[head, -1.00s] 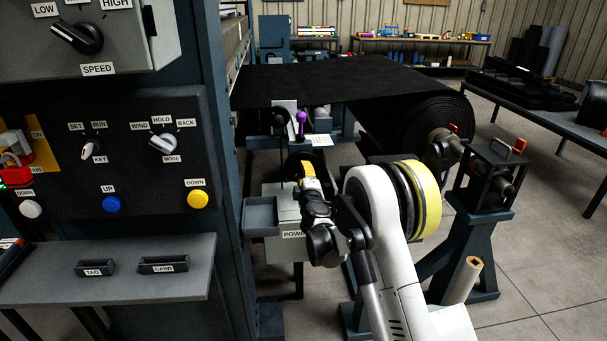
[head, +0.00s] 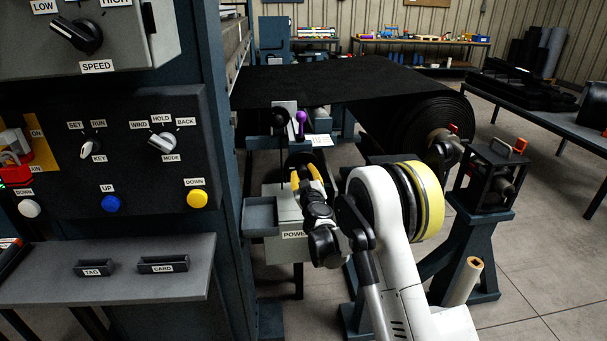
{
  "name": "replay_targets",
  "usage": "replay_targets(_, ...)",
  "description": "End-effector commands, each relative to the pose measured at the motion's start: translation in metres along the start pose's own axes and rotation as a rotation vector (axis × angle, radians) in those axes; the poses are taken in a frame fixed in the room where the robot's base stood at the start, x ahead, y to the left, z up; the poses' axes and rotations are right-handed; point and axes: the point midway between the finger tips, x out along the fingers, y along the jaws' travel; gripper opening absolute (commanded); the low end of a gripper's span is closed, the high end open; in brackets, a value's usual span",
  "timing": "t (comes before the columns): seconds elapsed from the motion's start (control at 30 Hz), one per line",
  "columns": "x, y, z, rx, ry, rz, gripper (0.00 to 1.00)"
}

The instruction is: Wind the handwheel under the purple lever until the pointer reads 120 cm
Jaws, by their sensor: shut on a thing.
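The purple lever (head: 300,118) stands upright on the machine frame past the power box. Below it is the dark handwheel (head: 321,157), mostly hidden behind my arm's end; only part of its rim shows. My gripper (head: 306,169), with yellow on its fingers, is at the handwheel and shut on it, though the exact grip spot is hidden.
A grey power box (head: 283,250) with an open tray (head: 260,215) stands below and left of the wheel. A control panel (head: 120,150) fills the left. A black belt roll (head: 425,118) and its blue stand (head: 470,245) are on the right.

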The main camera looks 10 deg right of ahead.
Motion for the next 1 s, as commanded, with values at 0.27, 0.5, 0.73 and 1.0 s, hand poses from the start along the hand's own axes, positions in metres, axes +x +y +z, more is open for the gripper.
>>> replay_targets(0.27,0.0000,0.0003,0.0011,0.261,0.007,0.001,0.04)
replay_targets(0.5,0.0000,-0.0001,0.0011,0.471,0.014,0.000,0.04)
replay_targets(0.73,-0.0001,-0.0006,0.0009,0.623,0.019,-0.001,0.04)
replay_targets(1.0,-0.0001,-0.0010,0.0008,0.722,0.022,-0.002,0.04)
